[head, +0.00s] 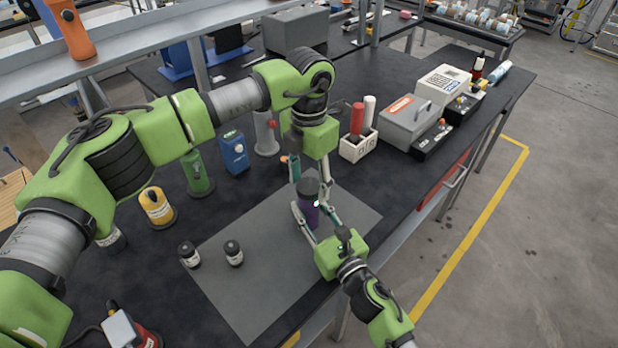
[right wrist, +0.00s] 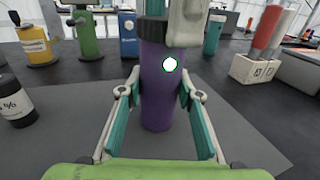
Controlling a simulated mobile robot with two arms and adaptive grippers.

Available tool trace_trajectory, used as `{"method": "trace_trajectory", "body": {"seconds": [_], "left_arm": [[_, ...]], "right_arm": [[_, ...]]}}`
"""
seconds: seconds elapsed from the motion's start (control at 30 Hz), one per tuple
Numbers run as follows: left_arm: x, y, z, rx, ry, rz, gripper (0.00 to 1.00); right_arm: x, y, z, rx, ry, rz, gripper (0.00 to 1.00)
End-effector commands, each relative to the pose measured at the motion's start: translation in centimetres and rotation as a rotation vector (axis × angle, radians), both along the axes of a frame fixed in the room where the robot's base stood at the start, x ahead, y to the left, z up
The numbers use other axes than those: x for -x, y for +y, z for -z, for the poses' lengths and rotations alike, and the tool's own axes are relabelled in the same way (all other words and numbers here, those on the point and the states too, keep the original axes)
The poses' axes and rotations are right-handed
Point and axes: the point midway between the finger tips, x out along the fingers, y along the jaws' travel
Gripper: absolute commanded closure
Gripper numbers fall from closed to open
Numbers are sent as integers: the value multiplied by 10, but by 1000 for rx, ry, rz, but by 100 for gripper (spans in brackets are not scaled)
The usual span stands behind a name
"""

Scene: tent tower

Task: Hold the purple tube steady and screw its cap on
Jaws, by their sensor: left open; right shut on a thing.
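The purple tube (head: 309,216) stands upright on the grey mat, and it fills the middle of the right wrist view (right wrist: 160,85). A dark cap (head: 308,187) sits at the tube's top; I cannot tell how far it is threaded. My right gripper (head: 312,210) is shut on the tube's sides, with its teal pads (right wrist: 158,92) on either side of it. My left gripper (head: 308,180) points down from above, open, with its fingers around the cap's level. A left finger partly hides the cap (right wrist: 154,30) in the right wrist view.
Two small dark-capped bottles (head: 189,255) (head: 233,253) stand left on the grey mat (head: 250,300). A white caddy (head: 357,147) with red and white bottles and a grey box (head: 408,122) stand behind to the right. Yellow, green and blue items (head: 234,152) line the back left.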

Motion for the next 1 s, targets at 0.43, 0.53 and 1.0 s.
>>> {"method": "trace_trajectory", "body": {"seconds": [0.43,0.53,1.0], "left_arm": [[0,0,0,-1,-1,7,88],[0,0,0,-1,-1,7,43],[-1,0,-13,-1,-4,6,43]], "right_arm": [[0,0,0,0,0,0,100],[0,0,0,0,0,0,100],[0,0,0,0,0,0,100]]}}
